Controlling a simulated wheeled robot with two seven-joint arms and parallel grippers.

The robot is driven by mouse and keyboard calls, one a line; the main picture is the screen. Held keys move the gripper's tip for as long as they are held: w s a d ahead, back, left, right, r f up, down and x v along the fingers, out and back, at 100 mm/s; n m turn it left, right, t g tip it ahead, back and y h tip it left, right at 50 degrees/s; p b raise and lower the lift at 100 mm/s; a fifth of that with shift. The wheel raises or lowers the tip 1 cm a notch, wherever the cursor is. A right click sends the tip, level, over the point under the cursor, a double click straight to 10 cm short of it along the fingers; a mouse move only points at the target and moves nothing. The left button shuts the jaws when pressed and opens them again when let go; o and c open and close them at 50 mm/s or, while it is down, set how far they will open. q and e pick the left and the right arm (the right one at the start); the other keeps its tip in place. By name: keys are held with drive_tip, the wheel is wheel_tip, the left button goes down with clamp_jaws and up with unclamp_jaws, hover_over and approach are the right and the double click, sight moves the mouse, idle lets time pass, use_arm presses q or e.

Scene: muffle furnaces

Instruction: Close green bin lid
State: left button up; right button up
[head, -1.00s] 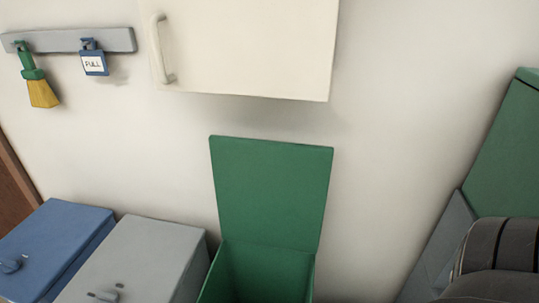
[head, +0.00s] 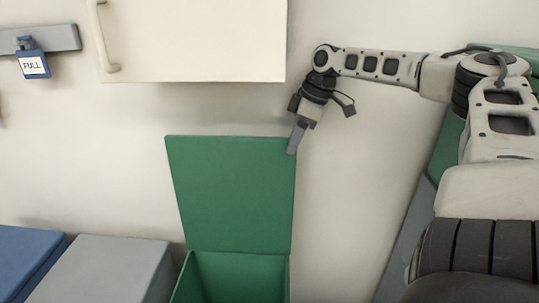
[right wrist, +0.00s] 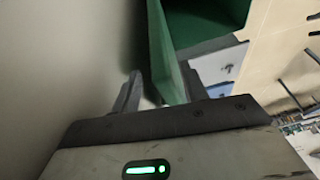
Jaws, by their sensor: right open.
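The green bin (head: 235,278) stands open against the wall, its green lid (head: 232,195) raised upright at the back. My right gripper (head: 297,142) is at the lid's top right corner in the head view, pointing down. In the right wrist view the right gripper (right wrist: 162,90) is open, with the edge of the green lid (right wrist: 166,55) between its two fingers. I cannot tell whether either finger touches the lid. The green bin's inside (right wrist: 205,22) shows dark beyond the lid there. My left gripper is not in view.
A cream wall cabinet (head: 195,40) hangs above the bin, close to my right gripper. A grey bin (head: 105,270) and a blue bin (head: 25,260) stand to the left, lids shut.

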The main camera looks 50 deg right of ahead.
sight(275, 138)
drive_tip(key=shift+n, duration=0.5)
drive_tip(key=r, duration=0.1)
drive_tip(key=w+a+r, duration=0.2)
drive_tip(key=shift+r, duration=0.25)
drive_tip(key=shift+w+a, duration=0.15)
drive_tip(key=shift+w, duration=0.05)
drive_tip(key=x, duration=0.5)
drive_tip(key=shift+w+a+f, duration=0.2)
drive_tip(key=shift+f, duration=0.15)
drive_tip(key=shift+w+a+f+y, duration=0.15)
drive_tip(key=shift+f+y, duration=0.15)
drive_tip(key=shift+f, duration=0.15)
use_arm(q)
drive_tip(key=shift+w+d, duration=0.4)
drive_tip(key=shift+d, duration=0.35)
use_arm(e)
drive_tip(key=shift+c, duration=0.3)
clamp_jaws()
